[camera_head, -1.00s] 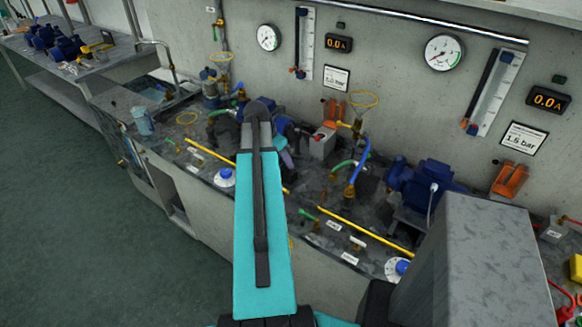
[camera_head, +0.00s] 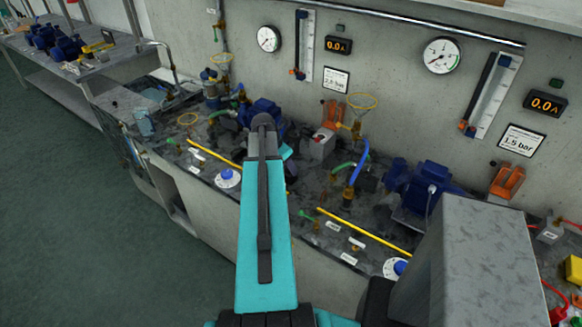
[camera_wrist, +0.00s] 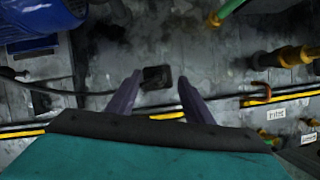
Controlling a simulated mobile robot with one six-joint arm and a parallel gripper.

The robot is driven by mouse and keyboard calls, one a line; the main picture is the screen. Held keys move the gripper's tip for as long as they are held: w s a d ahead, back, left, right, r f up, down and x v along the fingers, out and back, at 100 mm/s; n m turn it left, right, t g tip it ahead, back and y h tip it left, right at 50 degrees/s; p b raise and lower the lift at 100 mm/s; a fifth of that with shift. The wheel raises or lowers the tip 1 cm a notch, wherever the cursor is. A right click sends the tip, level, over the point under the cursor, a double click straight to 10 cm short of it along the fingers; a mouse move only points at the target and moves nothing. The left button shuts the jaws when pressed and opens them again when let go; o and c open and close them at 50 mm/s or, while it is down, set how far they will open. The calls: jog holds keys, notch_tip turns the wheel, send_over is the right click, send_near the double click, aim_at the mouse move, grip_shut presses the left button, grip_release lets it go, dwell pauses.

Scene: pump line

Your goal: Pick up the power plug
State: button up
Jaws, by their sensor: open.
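A small black block with a dark cable, apparently the power plug (camera_wrist: 157,77), lies on the grey bench top in the wrist view. Its cable runs off to the left. My gripper (camera_wrist: 159,79) is open, with one purple finger on each side of the plug in the picture. The fingers look apart from it; how high they are above it I cannot tell.
A blue pump motor (camera_wrist: 40,20) is close at upper left in the wrist view. A green hose with a brass fitting (camera_wrist: 217,18) and another brass fitting (camera_wrist: 290,57) stand to the right. A yellow strip (camera_wrist: 285,97) crosses the bench. The wall with gauges (camera_head: 443,56) rises behind.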

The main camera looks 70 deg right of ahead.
jog(key=shift+s+d+f, duration=0.1)
jog(key=shift+d+f, duration=0.05)
jog(key=shift+f, duration=0.3)
dwell(0.3)
jog(key=c, duration=1.1)
jog(key=shift+c, duration=0.2)
jog(key=shift+r, duration=0.25)
jog(key=shift+r+b, duration=0.75)
jog(key=shift+r, duration=0.6)
jog(key=w+a+r+b, duration=0.1)
jog(key=w+a+b, duration=0.2)
jog(key=a+b, duration=0.5)
jog(key=a, duration=0.7)
jog(key=shift+w+r, duration=0.2)
jog(key=shift+r, duration=0.15)
